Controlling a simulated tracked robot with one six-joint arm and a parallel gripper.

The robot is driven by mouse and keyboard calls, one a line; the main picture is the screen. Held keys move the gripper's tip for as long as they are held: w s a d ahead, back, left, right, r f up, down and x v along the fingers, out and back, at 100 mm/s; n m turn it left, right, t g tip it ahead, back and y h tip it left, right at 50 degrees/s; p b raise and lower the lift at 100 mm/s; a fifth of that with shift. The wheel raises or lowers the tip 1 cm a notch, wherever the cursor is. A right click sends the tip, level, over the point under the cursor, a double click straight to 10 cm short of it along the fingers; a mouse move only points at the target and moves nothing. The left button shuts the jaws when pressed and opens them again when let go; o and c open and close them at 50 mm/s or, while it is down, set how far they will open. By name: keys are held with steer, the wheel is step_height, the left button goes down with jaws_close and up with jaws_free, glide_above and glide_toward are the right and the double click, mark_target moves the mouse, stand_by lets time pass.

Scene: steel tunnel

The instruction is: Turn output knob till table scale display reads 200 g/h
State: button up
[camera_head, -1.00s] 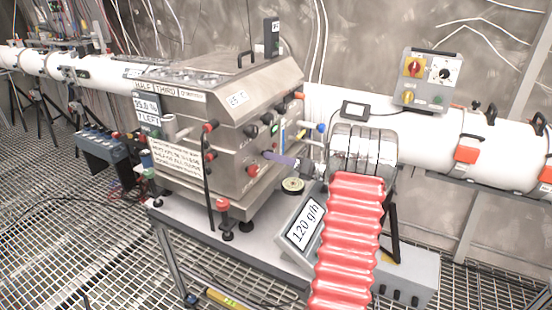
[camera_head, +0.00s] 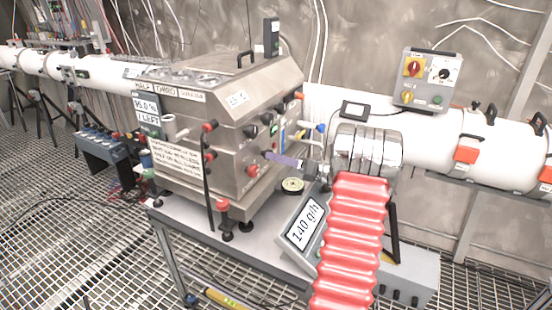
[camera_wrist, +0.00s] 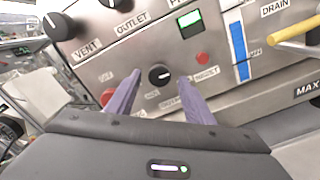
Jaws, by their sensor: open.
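The table scale display (camera_head: 303,228) stands at the front of the table and reads 140 g/h. In the wrist view a black knob with a white mark (camera_wrist: 159,75) is on the steel panel. The label under it is partly hidden by a finger, so I cannot read it fully. My gripper (camera_wrist: 160,82) is open, its two purple fingers pointing at the panel on either side of this knob, with gaps showing. In the head view my gripper (camera_head: 284,160) is at the machine's right face, and the knob there is hidden.
The steel machine (camera_head: 190,110) stands on the table (camera_head: 185,222). Next to the knob are a red button (camera_wrist: 202,58), a green-lit display (camera_wrist: 191,19) and a black outlet knob (camera_wrist: 117,4). A yellow-handled drain valve (camera_wrist: 290,38) sticks out at right. A white pipe (camera_head: 425,130) runs behind.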

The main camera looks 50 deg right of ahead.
steer(key=v, duration=1.2)
steer(key=shift+s, duration=0.2)
steer(key=shift+w, duration=0.15)
steer(key=shift+w+a+r+n, duration=0.1)
steer(key=shift+n, duration=1.1)
steer(key=n, duration=0.6)
steer(key=shift+w, duration=0.1)
steer(key=shift+w, duration=0.1)
steer(key=x, duration=1.3)
steer(key=shift+w, duration=0.3)
